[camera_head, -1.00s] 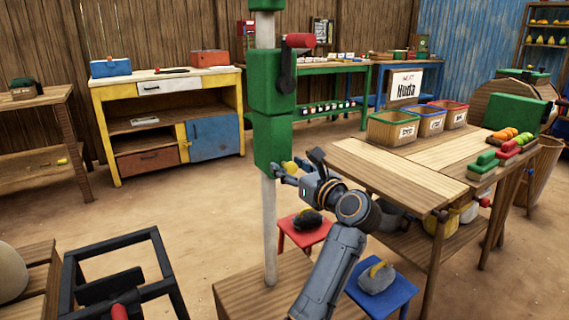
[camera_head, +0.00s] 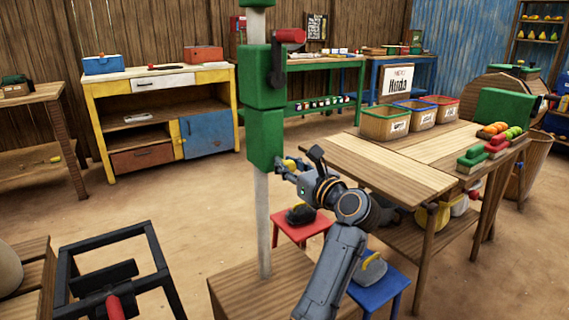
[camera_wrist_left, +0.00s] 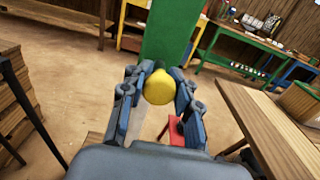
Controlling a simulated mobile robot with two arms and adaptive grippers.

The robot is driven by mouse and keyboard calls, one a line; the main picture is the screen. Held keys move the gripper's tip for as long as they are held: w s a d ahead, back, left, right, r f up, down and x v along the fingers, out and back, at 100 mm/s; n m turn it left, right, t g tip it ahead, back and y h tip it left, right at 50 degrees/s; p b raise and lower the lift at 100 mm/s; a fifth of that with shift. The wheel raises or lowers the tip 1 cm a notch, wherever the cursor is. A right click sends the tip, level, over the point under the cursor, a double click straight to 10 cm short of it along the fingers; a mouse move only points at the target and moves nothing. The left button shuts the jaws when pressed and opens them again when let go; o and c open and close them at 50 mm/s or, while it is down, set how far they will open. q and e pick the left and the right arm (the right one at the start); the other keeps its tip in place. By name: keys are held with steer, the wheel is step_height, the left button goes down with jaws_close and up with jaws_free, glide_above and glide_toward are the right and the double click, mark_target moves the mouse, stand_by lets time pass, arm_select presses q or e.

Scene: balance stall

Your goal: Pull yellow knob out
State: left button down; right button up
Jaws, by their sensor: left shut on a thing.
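The yellow knob (camera_head: 291,164) is at the right side of the lower green block (camera_head: 265,140) on a pale upright post (camera_head: 263,230). My left gripper (camera_head: 285,168) is shut on the yellow knob, its fingers partly covering it in the head view. In the left wrist view the knob (camera_wrist_left: 158,88) sits between the two fingers of my left gripper (camera_wrist_left: 158,84), in front of the green block (camera_wrist_left: 168,35). A dark part shows just behind the knob there. My right gripper is not in view.
A red-handled crank (camera_head: 288,38) is on the upper green block (camera_head: 262,75). A wooden table (camera_head: 385,165) stands close right of my arm. A red stool (camera_head: 301,228) and a blue stool (camera_head: 378,285) stand below. A black frame (camera_head: 110,260) is at lower left.

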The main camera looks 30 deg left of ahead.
mark_target(290, 162)
arm_select(q)
steer(key=shift+s+d+f, duration=0.1)
steer(key=shift+d+f, duration=0.05)
steer(key=shift+d, duration=0.2)
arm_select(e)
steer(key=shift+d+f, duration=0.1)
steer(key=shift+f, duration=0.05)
arm_select(q)
steer(key=c, duration=1.3)
jaws_free()
steer(key=shift+o, duration=1.4)
steer(key=shift+d, duration=0.15)
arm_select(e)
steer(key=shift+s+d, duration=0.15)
arm_select(q)
steer(key=shift+r, duration=0.25)
step_height(290, 162, up, 10)
steer(key=shift+f, duration=0.15)
steer(key=shift+s, duration=0.1)
